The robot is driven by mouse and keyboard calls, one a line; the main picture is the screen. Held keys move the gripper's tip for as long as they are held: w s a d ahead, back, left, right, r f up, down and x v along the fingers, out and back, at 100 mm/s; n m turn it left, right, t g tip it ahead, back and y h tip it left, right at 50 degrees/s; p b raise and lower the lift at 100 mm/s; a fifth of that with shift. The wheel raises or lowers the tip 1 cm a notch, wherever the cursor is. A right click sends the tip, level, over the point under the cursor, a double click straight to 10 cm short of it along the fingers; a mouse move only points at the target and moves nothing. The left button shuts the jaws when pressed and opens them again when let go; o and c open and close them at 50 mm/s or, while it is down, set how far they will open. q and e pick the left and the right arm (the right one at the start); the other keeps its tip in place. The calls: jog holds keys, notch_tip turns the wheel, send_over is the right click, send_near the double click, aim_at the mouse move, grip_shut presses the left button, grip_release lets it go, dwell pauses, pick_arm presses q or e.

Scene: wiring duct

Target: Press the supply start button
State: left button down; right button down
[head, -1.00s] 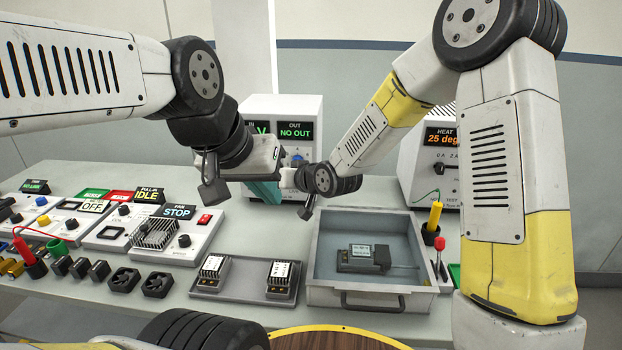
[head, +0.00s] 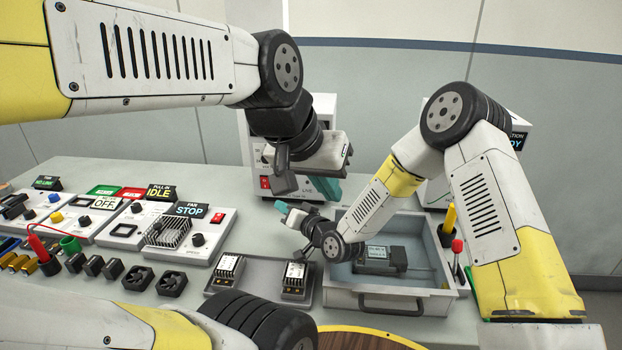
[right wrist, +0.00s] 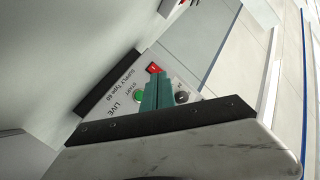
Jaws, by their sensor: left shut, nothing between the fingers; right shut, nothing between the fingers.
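The supply is a white box (head: 245,140) at the back of the bench in the head view, largely hidden by my left arm. The green start button (right wrist: 138,96) lies just left of the teal fingers of my right gripper (right wrist: 157,76). These are shut and empty; contact with the panel cannot be told. In the head view the right gripper (head: 281,207) points left, in front of the supply. My left gripper (head: 327,190) is shut and empty, further right, its fingers pointing down.
A red switch (right wrist: 154,68) and a black knob (right wrist: 181,97) are near the right fingertips. A grey tray (head: 388,298) with a dark module lies below my right wrist. Two modules on a dark plate (head: 262,276) and a fan panel (head: 205,248) stand to the left.

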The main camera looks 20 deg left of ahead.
jog(key=shift+w, duration=0.1)
jog(key=shift+w+a, duration=0.35)
jog(key=shift+w, duration=1.05)
jog(key=shift+w+a, duration=0.35)
jog(key=shift+w, duration=1.05)
jog(key=shift+w+a, duration=0.35)
jog(key=shift+w, duration=1.05)
jog(key=shift+w, duration=0.2)
jog(key=shift+w+a, duration=0.1)
jog(key=shift+w, duration=0.1)
jog(key=shift+w+a, duration=0.1)
jog(key=shift+w, duration=0.3)
jog(key=shift+s+d, duration=0.2)
jog(key=shift+s, duration=0.6)
jog(key=shift+s+d, duration=0.2)
jog(key=shift+s, duration=0.6)
jog(key=shift+s+d, duration=0.2)
jog(key=shift+s, duration=0.65)
jog(key=shift+s+d, duration=0.2)
jog(key=shift+s, duration=0.6)
